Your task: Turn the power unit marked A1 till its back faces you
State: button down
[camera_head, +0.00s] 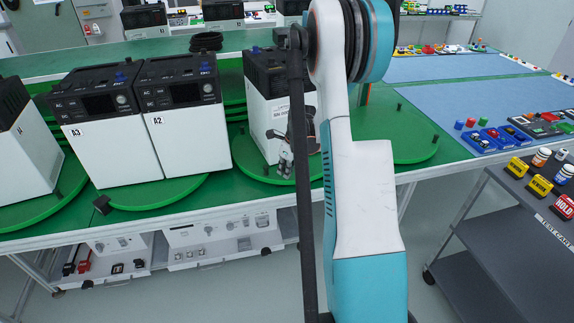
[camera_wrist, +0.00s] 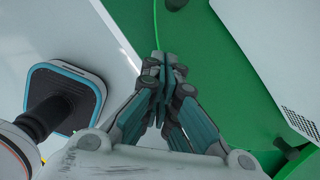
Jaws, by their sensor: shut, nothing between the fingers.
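In the head view a power unit (camera_head: 256,112) with a white body and dark top stands on a round green turntable (camera_head: 252,171), right of the units marked A2 and A3. A small serial sticker shows on its side; no A1 mark is visible, and my arm hides much of it. My gripper (camera_head: 285,168) is low in front of this unit, by the turntable's near rim. In the wrist view my gripper (camera_wrist: 164,65) is shut and empty over the turntable edge (camera_wrist: 207,75). The white unit wall with vent holes (camera_wrist: 268,45) is at right, apart from the fingers.
Unit A2 (camera_head: 180,140) and unit A3 (camera_head: 105,155) share a turntable to the left. Another unit (camera_head: 22,150) stands at the left edge. A black peg (camera_wrist: 286,148) rises from the turntable. A test cart (camera_head: 520,215) stands at the right.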

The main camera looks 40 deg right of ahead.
aim_at(273, 177)
jog(key=w, duration=0.2)
jog(key=w+f+b, duration=0.1)
jog(key=shift+w+a, duration=0.1)
jog(key=shift+a, duration=0.3)
jog(key=shift+w, duration=0.45)
jog(key=shift+r, duration=0.1)
